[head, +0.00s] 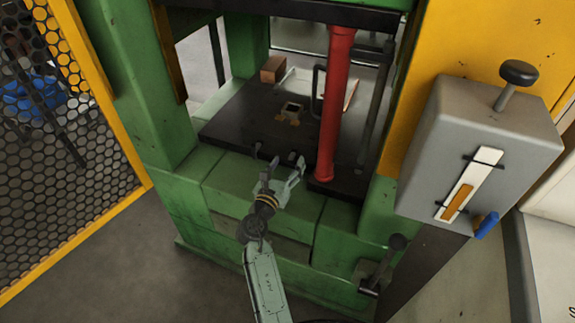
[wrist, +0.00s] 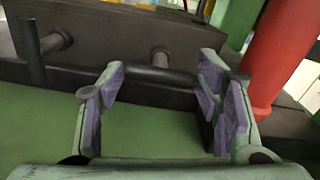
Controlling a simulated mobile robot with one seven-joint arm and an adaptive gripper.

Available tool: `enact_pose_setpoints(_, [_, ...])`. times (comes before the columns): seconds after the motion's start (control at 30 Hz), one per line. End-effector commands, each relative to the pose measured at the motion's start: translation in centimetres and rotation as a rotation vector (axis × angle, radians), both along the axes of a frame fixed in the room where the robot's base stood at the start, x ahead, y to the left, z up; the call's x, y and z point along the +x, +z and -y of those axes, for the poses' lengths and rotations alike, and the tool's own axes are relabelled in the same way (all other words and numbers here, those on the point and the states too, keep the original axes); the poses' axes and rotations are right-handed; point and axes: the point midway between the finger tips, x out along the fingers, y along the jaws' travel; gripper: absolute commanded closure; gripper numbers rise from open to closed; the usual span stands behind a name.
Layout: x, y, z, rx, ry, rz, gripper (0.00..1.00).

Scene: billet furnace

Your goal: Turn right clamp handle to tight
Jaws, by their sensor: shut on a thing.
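The right clamp handle (wrist: 165,74) is a dark round bar on a stub at the front of the black press plate (head: 235,117). In the wrist view it lies crosswise, nearly level, between the fingers. My gripper (head: 284,170) is at the plate's front edge, shut on this handle with its fingers spread wide, one toward each end of the bar. The purple finger pads show in the wrist view (wrist: 162,82); the right finger covers part of the bar. The left clamp handle (wrist: 31,52) stands upright on its own stub, apart from my gripper.
A red column (head: 335,110) stands close on the right of the clamps. Green press posts (head: 150,90) flank the plate. A grey control box (head: 480,140) with a black knob is at right, and a yellow mesh fence (head: 65,150) at left. A brown block (head: 273,68) sits at the back.

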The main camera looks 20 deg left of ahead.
Motion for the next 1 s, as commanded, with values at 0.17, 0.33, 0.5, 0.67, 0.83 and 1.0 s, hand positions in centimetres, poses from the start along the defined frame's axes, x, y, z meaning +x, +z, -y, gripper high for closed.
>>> enact_pose_setpoints(0.17, [0.06, 0.04, 0.25, 0.000, -0.006, 0.000, 0.70])
enact_pose_setpoints(0.33, [0.08, 0.03, 0.31, 0.012, -0.007, 0.001, 0.70])
enact_pose_setpoints(0.5, [0.12, -0.01, 0.40, 0.068, -0.009, 0.003, 0.70])
enact_pose_setpoints(0.67, [0.14, -0.06, 0.47, 0.169, -0.011, 0.007, 0.70])
enact_pose_setpoints(0.83, [0.15, -0.11, 0.51, 0.317, -0.012, 0.013, 0.70])
enact_pose_setpoints(1.0, [0.16, -0.22, 0.51, 0.480, -0.013, 0.019, 0.70])
